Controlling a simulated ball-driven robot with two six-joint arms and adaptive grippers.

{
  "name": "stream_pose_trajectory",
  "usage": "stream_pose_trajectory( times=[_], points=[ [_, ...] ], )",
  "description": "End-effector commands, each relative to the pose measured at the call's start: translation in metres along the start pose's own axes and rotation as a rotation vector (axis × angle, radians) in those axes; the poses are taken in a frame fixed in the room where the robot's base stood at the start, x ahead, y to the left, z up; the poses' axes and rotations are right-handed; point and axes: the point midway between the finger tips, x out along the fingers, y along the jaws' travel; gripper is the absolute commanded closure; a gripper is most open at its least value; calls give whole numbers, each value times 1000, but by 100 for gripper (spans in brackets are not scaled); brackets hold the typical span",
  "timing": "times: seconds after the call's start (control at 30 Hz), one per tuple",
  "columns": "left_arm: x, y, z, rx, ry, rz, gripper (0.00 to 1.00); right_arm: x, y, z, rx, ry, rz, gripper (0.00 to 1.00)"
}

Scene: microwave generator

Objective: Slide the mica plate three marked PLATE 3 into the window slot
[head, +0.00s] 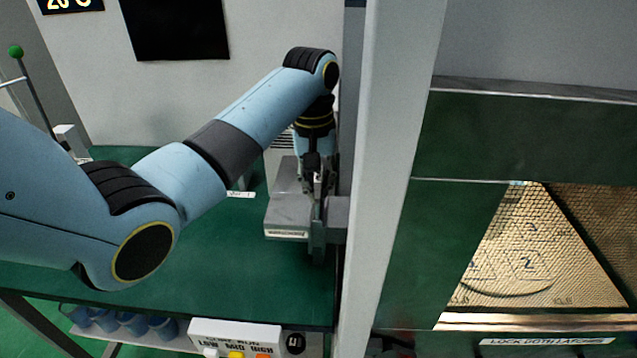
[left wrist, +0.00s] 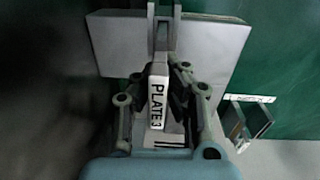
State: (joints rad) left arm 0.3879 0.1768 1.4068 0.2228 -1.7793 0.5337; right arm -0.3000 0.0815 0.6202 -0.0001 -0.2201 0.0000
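The mica plate marked PLATE 3 (left wrist: 158,100) shows its white lettered end in the left wrist view. My left gripper (left wrist: 160,78) has its fingers close on both sides of it and looks shut on it. In the head view my left gripper (head: 317,178) points down over a grey block-like fixture (head: 287,218) beside the pale post. An upright narrow grey part of the fixture stands under the fingers. The fixture also shows in the left wrist view (left wrist: 215,52), past the fingertips. How far the plate sits in any slot is hidden. My right gripper is out of view.
The green bench (head: 190,268) is mostly clear at the front. The pale post (head: 385,150) stands close right of the gripper. Right of it is a green cabinet with a lit mesh window (head: 540,250). A small holder (left wrist: 252,120) stands beside the gripper in the wrist view.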

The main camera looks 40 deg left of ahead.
Motion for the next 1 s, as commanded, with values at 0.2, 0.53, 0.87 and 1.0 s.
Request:
stream_pose_trajectory(
  times=[0.2, 0.53, 0.87, 1.0],
  points=[
    [5, 0, 0, 0, -1, 0, 100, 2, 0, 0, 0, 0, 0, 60],
    [12, -1, 0, 0, -1, -1, 100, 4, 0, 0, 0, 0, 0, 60],
    [15, -1, 0, 0, -1, 0, 81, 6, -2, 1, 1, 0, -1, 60],
    [15, -1, 0, 0, -1, 0, 67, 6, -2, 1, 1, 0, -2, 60]
  ],
)
